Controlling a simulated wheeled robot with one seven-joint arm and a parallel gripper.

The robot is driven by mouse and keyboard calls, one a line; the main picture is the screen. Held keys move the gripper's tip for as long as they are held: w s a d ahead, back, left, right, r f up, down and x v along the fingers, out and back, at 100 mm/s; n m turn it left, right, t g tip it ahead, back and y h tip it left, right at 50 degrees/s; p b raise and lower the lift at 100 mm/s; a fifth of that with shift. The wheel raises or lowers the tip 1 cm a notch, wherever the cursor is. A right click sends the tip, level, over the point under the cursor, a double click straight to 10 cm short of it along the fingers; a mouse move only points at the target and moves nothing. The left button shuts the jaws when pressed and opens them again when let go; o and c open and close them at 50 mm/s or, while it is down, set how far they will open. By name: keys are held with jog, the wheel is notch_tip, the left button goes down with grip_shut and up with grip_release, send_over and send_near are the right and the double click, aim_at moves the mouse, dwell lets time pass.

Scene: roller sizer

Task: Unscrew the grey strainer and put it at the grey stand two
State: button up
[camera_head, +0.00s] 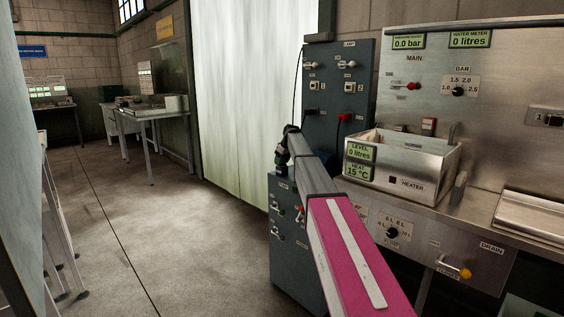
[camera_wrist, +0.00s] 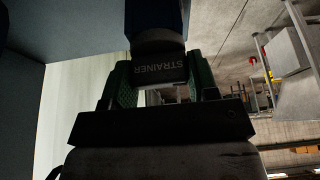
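The strainer (camera_wrist: 160,68) is a dark grey block with the word STRAINER, upside down in the wrist view. It sits under a dark blue-grey body (camera_wrist: 157,22). My gripper (camera_wrist: 160,82) has green finger pads on both sides of the strainer, with no clear gap at either side, so it appears shut on it. In the head view my arm reaches forward, and my gripper (camera_head: 284,150) is at its far end, beside a blue-grey cabinet (camera_head: 290,240). The strainer cannot be made out there. I cannot identify grey stand two in either view.
A steel sink unit (camera_head: 405,165) with level and heat displays stands right of my arm on a steel bench (camera_head: 460,228). A blue-grey switch panel (camera_head: 338,95) stands behind. Left are a pale curtain (camera_head: 255,90), open floor (camera_head: 170,230) and a distant table (camera_head: 155,112).

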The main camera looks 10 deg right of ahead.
jog(key=shift+c, duration=0.4)
jog(key=n+g+y, duration=0.1)
jog(key=n, duration=0.2)
jog(key=shift+n, duration=0.6)
jog(key=shift+c, duration=0.5)
jog(key=shift+n+g, duration=0.4)
jog(key=shift+n, duration=0.3)
jog(key=n+g, duration=0.1)
jog(key=n, duration=0.2)
jog(key=shift+y, duration=0.4)
jog(key=shift+n+g, duration=0.6)
jog(key=shift+n, duration=0.7)
